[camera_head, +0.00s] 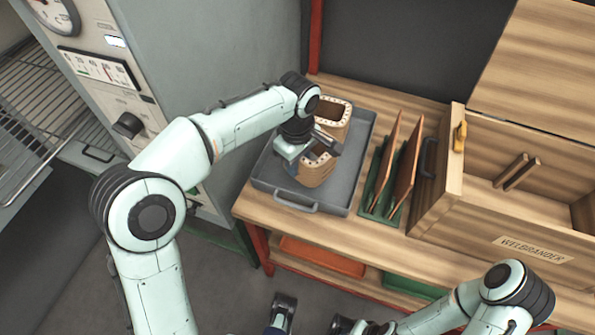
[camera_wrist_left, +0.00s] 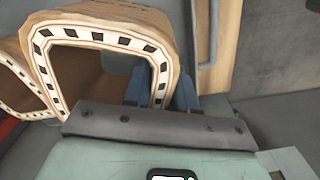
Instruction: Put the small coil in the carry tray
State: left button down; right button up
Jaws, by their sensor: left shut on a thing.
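The grey carry tray (camera_head: 268,174) with a front handle lies on the wooden bench. The small coil (camera_head: 316,174), a tan hollow block with a dotted rim, is at the tray's front part. My left gripper (camera_head: 319,149) is shut on its wall. The left wrist view shows this coil (camera_wrist_left: 105,27) close up, its wall between the blue finger pads of the gripper (camera_wrist_left: 160,92). I cannot tell whether it touches the tray floor. Another coil (camera_head: 334,110) is behind it in the tray. My right gripper (camera_head: 283,311) shows only partly at the bottom edge.
Brown boards (camera_head: 407,165) stand in a green rack (camera_head: 376,207) right of the tray. A wooden crate (camera_head: 490,215) marked WELBRANDER is farther right. A grey cabinet (camera_head: 205,60) with a gauge and knob stands left. An orange tray (camera_head: 322,256) lies on the lower shelf.

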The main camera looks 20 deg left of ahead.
pick_arm(q)
jog(key=shift+f+b, duration=0.4)
jog(key=shift+f, duration=1.5)
jog(key=shift+f, duration=0.2)
jog(key=c, duration=0.9)
grip_release()
notch_tip(320, 180, up, 12)
jog(key=p, duration=0.3)
jog(key=shift+f, duration=0.25)
jog(key=shift+r, duration=0.45)
